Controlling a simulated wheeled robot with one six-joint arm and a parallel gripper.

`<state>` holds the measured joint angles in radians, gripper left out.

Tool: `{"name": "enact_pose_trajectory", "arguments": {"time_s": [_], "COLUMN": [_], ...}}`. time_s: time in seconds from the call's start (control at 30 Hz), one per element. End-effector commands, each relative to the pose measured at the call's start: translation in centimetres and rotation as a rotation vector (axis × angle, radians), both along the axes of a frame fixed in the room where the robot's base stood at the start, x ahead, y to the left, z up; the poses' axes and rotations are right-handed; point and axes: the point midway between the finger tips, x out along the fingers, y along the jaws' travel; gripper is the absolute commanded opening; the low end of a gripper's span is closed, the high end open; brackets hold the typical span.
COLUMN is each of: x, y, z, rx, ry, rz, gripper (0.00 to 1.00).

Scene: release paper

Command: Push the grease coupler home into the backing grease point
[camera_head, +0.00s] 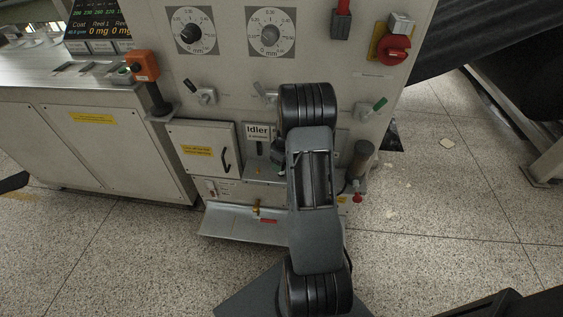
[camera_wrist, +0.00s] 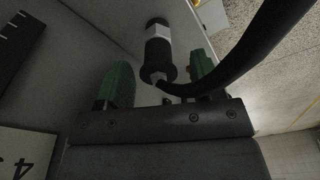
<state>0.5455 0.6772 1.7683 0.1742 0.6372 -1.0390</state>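The grease coupler (camera_wrist: 158,56), a dark ringed body with a pale section at its far end and a hex nut at its near end, shows in the wrist view. A black hose (camera_wrist: 235,72) bends from its near end to the upper right. My gripper (camera_wrist: 160,76) has two green fingers, one on each side of the coupler, with visible gaps. It looks open, not clamped. Whether the coupler's far end meets a fitting is unclear. In the head view my arm hides most of my gripper and the coupler. I cannot pick out the backing grease point.
An Idler label (camera_head: 258,131) is on the machine front, beside a cabinet door (camera_head: 203,149) with a black handle. A low tray (camera_head: 226,226) juts out below, near a small brass fitting (camera_head: 256,208). A dark upright cylinder (camera_head: 359,160) stands right of my arm. Open floor lies farther right.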

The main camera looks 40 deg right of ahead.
Motion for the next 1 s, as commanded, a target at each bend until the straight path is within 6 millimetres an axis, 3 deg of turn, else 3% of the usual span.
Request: {"name": "enact_pose_trajectory", "arguments": {"time_s": [0.37, 1.0], "x": [0.0, -1.3], "y": [0.0, -0.7], "z": [0.5, 11.7], "rx": [0.000, -0.001], "ry": [0.000, -0.001], "rz": [0.000, 0.000], "gripper": [0.67, 0.67]}}
